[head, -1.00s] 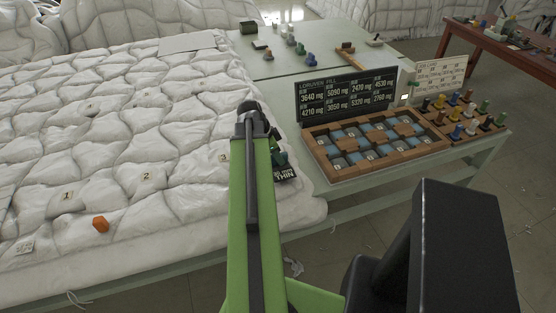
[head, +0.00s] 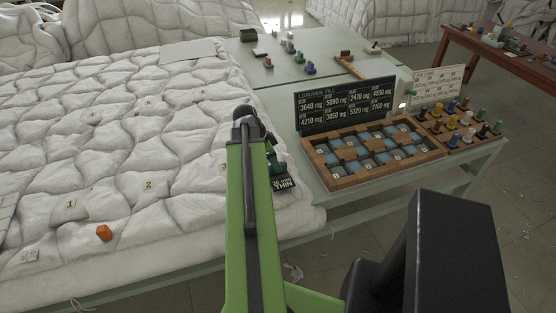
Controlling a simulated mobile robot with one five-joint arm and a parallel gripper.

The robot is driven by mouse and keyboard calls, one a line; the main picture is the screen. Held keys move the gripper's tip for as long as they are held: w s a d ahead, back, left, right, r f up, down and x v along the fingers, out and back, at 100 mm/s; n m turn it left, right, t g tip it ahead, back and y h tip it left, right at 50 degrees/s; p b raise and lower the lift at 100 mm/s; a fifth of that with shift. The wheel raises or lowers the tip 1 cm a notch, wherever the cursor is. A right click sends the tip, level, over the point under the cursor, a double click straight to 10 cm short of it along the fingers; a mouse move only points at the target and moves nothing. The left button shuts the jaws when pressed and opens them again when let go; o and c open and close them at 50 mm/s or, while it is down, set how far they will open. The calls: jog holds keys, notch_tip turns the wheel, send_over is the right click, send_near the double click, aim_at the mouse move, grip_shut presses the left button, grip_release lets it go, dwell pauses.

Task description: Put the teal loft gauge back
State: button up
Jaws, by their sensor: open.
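A small dark teal-green piece (head: 276,167) shows just right of my arm, at the right edge of the white quilted duvet (head: 150,130); I cannot tell for sure that it is the loft gauge. A black card with white lettering (head: 285,185) lies by it. My arm reaches forward over the duvet edge and covers part of this spot. My gripper is hidden beyond the end of the arm, so its distance from the piece cannot be seen.
A wooden compartment tray (head: 340,183) with a black weight board (head: 350,103) stands on the pale table to the right. A rack of coloured pegs (head: 467,128) adjoins it. Small pieces (head: 310,68) stand on the back table.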

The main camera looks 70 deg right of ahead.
jog(key=p+v, duration=0.7)
jog(key=v, duration=0.2)
